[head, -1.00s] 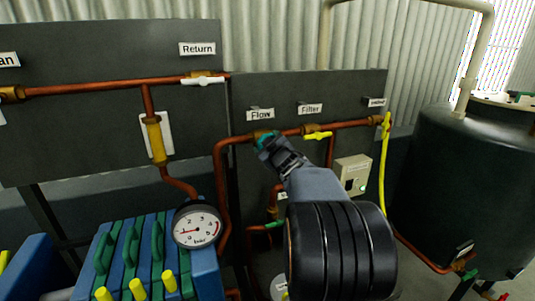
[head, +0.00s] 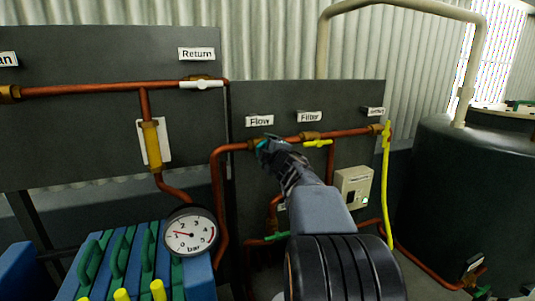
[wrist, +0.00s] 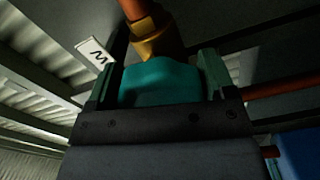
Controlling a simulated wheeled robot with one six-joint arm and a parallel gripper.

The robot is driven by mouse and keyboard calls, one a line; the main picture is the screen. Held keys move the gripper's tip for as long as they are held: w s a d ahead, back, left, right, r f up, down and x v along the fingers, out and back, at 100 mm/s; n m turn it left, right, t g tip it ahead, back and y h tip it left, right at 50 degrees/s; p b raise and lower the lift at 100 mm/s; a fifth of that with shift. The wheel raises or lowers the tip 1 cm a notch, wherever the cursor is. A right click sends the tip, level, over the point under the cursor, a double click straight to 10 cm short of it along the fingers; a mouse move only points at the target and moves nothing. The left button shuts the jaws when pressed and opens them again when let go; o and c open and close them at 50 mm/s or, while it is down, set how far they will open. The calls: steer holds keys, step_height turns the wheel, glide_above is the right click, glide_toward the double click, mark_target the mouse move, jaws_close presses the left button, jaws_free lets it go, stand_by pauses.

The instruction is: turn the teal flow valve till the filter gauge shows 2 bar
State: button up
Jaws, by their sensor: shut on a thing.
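The teal flow valve (head: 261,143) sits on the copper pipe under the "Flow" label (head: 260,121). My gripper (head: 267,152) is shut on its teal handle. In the wrist view the handle (wrist: 160,82) is between the two fingers, with the brass valve body (wrist: 157,38) just beyond it. The fingers hide part of the handle in the head view. The round white gauge (head: 190,232), marked bar, stands at the lower left. Its red needle points left and slightly up, at about 1.
A yellow-handled valve (head: 318,143) under the "Filter" label (head: 309,117) is close right of my gripper. A yellow hose-like bar (head: 386,180), a grey control box (head: 354,186) and a dark tank (head: 460,190) stand farther right. A blue filter press (head: 110,262) is at lower left.

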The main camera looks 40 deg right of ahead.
steer(key=shift+n, duration=0.3)
steer(key=o, duration=0.9)
steer(key=v, duration=1.3)
steer(key=shift+s+a, duration=0.1)
steer(key=shift+s, duration=0.3)
